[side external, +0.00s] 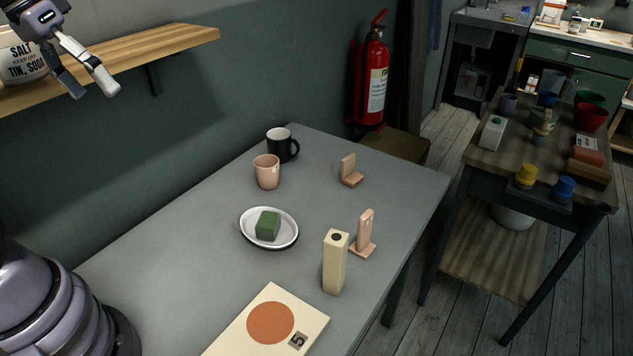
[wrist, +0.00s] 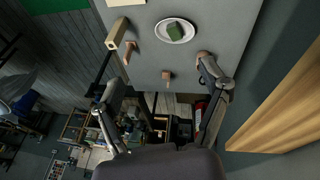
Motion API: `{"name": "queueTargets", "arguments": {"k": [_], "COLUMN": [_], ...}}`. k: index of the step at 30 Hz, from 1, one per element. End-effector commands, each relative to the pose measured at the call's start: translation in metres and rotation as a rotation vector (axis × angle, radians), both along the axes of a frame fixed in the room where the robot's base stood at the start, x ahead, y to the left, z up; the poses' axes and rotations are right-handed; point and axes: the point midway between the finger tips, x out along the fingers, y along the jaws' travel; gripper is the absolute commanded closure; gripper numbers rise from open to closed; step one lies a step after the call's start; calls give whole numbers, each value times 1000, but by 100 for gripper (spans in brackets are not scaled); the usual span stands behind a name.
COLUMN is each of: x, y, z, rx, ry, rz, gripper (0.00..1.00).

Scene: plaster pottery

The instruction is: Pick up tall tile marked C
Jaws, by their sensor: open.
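Two pink upright tiles on small bases stand on the grey table (side external: 160,270). The taller tile (side external: 365,228) is near the right edge, just behind a cream post; the shorter tile (side external: 348,165) is farther back. I cannot make out a letter C on either. In the wrist view, the taller tile (wrist: 129,50) is beside the post and the shorter tile (wrist: 167,76) lies between my fingers in the picture. My gripper (side external: 93,90) is open and empty, high at the upper left by the shelf, well away from both tiles. Its spread fingers show in the wrist view (wrist: 160,80).
The cream post (side external: 335,265) has a dark round mark on top. A white plate (side external: 289,238) holds a green block (side external: 268,226). A pink cup (side external: 267,171) and black mug (side external: 283,145) stand behind. A cream book (side external: 270,322) lies in front. A wooden shelf (side external: 150,47) is near my gripper.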

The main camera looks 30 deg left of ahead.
Motion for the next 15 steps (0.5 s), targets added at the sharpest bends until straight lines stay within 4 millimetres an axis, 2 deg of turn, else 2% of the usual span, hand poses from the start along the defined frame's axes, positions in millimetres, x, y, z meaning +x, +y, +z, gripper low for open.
{"name": "queueTargets", "arguments": {"k": [1, 8, 11, 15], "x": [19, 106, 146, 200], "y": [-10, -62, -83, -109], "z": [-1, -18, -35, -68], "rx": [-65, -381, -510, -687], "ry": [76, 411, 559, 766], "rz": [34, 214, 294, 405], "gripper": [24, 24, 24, 24]}}
